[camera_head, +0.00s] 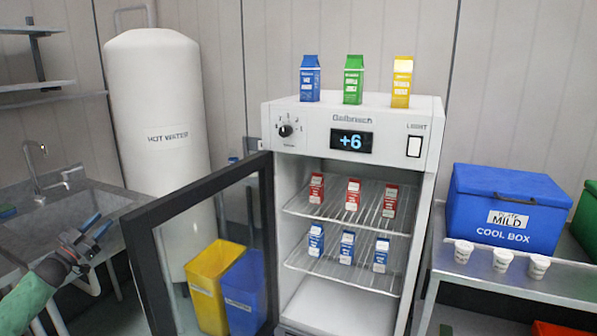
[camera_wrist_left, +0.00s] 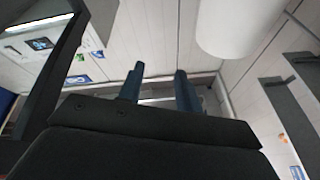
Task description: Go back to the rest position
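My left gripper (camera_head: 97,226) is at the left of the head view, in front of the metal sink unit and left of the open fridge door. Its two blue-tipped fingers are apart with nothing between them. The fingers also show in the left wrist view (camera_wrist_left: 158,88), spread and empty. My right gripper is not in either view.
The fridge (camera_head: 352,112) stands with its dark-framed glass door (camera_head: 200,190) swung open to the left. Cartons stand on its top and two shelves. Yellow (camera_head: 207,285) and blue bins are behind the door. A blue cool box (camera_head: 505,215) and several cups are on the right table.

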